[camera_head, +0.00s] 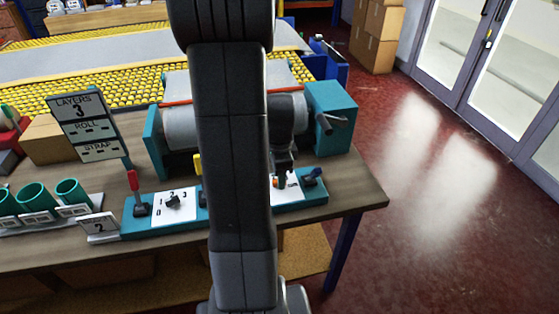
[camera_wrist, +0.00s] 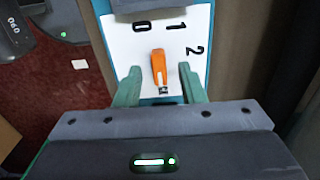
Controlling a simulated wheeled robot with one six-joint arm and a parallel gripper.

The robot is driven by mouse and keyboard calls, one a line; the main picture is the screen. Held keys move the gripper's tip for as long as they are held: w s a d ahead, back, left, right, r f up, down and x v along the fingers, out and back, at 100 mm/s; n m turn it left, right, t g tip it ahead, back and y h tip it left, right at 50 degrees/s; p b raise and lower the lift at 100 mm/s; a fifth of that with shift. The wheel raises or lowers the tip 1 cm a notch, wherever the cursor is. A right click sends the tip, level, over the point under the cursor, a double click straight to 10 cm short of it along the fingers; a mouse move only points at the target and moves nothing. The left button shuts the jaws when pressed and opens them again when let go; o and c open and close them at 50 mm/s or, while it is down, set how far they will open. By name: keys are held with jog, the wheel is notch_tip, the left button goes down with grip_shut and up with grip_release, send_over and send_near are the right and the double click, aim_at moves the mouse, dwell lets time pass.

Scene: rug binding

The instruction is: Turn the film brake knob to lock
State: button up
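In the wrist view an orange knob (camera_wrist: 160,68) stands on a white plate (camera_wrist: 120,30) marked 0, 1 and 2. Its long bar runs nearly up and down the picture. No wording naming the film brake or lock is readable. My gripper (camera_wrist: 159,74) is open, with one teal finger left of the knob and one right of it; gaps show on both sides. In the head view my gripper (camera_head: 284,178) is low over the right part of the teal control panel (camera_head: 316,193). My arm hides the panel's middle, and only a bit of orange shows there.
Left on the panel are a red-topped lever (camera_head: 135,190) and a dark knob (camera_head: 173,201) on a white plate. Behind is a film roll (camera_head: 181,128) with a teal end block (camera_head: 332,115). Red floor is free at right.

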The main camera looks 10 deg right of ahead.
notch_tip(320, 180, up, 13)
dwell(0.3)
dwell(0.4)
notch_tip(320, 180, down, 14)
jog(key=shift+r, duration=0.1)
dwell(0.4)
jog(key=shift+r, duration=0.1)
